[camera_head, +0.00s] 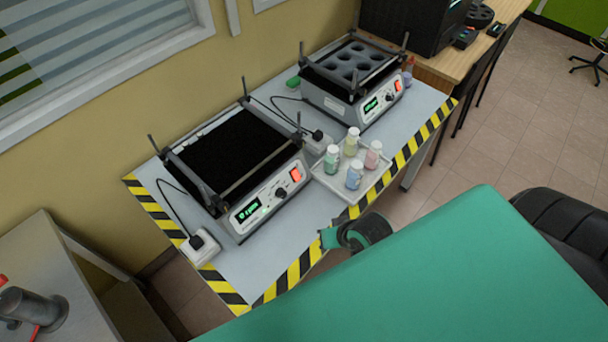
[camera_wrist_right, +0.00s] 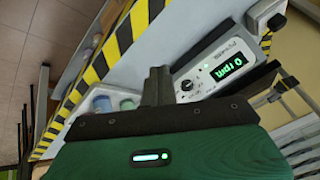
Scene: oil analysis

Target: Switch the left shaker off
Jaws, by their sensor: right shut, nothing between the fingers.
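The left shaker (camera_head: 262,203) stands on the near-left part of the grey table, with a black platform (camera_head: 225,158). Its front panel has a green-lit display (camera_head: 248,210), a black knob (camera_head: 281,192) and a lit red switch (camera_head: 296,174). In the right wrist view the display (camera_wrist_right: 228,68) appears to read 0 rpm, with the knob (camera_wrist_right: 186,85) beside it; the red switch is not visible there. My right gripper (camera_head: 330,238) is shut and empty, in front of the panel near the striped table edge; its fingers show in the wrist view (camera_wrist_right: 157,88). My left gripper is not in view.
A second shaker (camera_head: 360,112) with a holed rack stands farther right. A white tray (camera_head: 333,184) with several capped bottles sits right of the left shaker's panel. Power sockets (camera_head: 201,247) and cables lie nearby. A clear table strip lies before the panel.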

